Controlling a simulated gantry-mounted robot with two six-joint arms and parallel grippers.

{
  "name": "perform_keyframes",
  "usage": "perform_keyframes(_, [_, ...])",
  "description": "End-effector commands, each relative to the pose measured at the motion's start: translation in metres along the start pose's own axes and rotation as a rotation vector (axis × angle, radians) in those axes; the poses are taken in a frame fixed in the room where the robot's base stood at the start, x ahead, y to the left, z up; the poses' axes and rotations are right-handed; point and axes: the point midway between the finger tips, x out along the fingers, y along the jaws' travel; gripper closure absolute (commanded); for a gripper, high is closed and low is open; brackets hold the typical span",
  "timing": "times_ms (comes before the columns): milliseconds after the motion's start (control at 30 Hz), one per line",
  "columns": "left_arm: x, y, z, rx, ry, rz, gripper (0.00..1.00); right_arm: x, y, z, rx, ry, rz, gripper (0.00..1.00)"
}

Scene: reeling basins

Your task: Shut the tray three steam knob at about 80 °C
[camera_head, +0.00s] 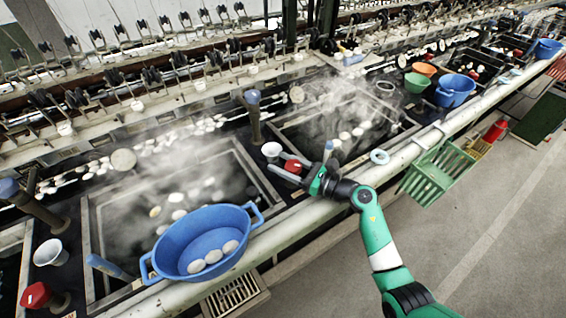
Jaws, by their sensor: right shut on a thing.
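A red steam knob (293,166) sits on the dark deck between two steaming basins, beside a white cup. My right gripper (285,171) reaches in from the lower right, low over the basin edge, and is shut on this red knob. The fingers hide part of the knob, so its turn angle cannot be told. The steaming basin (385,97) right of the knob holds several pale cocoons. No tray number or temperature reading is legible. My left gripper is not in view.
A blue tub (205,226) with cocoons sits on the front rim at left. Another red knob (36,296) stands at lower left. A white cup (271,151) and a blue-topped post (253,112) stand near my gripper. A green crate (437,172) hangs at the front rail.

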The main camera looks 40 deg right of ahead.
Motion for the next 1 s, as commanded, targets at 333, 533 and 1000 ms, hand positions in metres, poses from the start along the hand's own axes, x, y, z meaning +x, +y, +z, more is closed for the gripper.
perform_keyframes(333, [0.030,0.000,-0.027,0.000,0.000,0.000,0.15,0.000,-0.003,0.006,0.004,0.004,-0.160,1.00])
perform_keyframes(533, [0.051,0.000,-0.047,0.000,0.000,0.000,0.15,-0.001,-0.007,0.006,0.004,0.005,-0.320,1.00])
perform_keyframes(1000, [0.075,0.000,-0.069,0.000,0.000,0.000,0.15,-0.005,-0.018,0.001,0.001,0.001,-0.649,1.00])
